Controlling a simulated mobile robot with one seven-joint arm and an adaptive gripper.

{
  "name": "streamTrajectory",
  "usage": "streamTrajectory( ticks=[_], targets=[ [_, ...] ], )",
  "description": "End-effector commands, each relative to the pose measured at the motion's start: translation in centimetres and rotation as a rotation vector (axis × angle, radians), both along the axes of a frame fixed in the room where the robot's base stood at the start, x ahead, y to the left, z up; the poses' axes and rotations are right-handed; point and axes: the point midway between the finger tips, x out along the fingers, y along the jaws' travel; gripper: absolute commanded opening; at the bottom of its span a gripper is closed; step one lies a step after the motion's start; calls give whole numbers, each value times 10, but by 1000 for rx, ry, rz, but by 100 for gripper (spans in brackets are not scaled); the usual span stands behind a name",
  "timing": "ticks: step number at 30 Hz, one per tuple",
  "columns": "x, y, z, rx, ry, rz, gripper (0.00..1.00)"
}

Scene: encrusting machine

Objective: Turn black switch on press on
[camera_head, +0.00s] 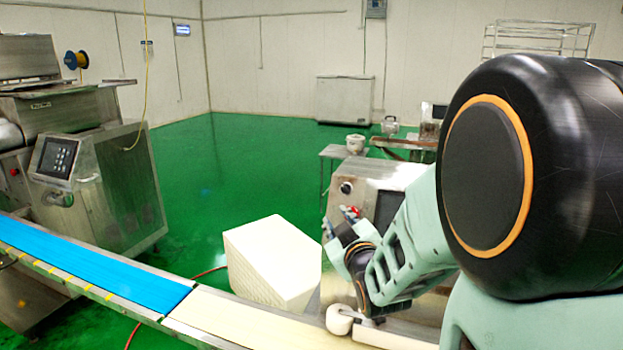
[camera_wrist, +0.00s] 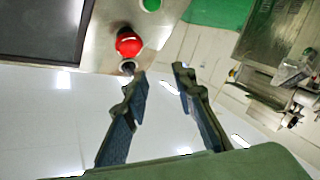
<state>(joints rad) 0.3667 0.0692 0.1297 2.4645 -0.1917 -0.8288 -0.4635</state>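The press (camera_head: 385,172) is a metal cabinet right of centre in the head view, with a dark panel on its front. In the wrist view, its metal control face (camera_wrist: 100,35) carries a red button (camera_wrist: 128,42), a green button (camera_wrist: 151,4) and a small dark knob (camera_wrist: 128,67), which looks like the black switch. My gripper (camera_wrist: 160,71) is open and empty. Its left fingertip is just below and right of the knob; I cannot tell whether they touch. In the head view, my gripper is small beside the press front, and its fingertips are hard to make out.
A conveyor with a blue belt (camera_head: 95,262) runs across the front. A white block (camera_head: 272,262) stands left of my gripper. Another machine (camera_head: 100,180) is at the left. Green floor (camera_head: 235,165) lies open behind the block. My arm covers the right side of the head view.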

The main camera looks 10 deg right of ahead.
Motion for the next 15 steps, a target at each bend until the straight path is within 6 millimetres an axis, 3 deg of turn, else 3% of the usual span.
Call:
streamTrajectory(
  ticks=[3, 8, 15],
  targets=[
    [-13, -15, 18, -74, -69, -39, 25],
    [-20, -24, 28, -129, -115, -68, 25],
    [-4, -28, 30, -138, -122, -71, 25]
  ],
)
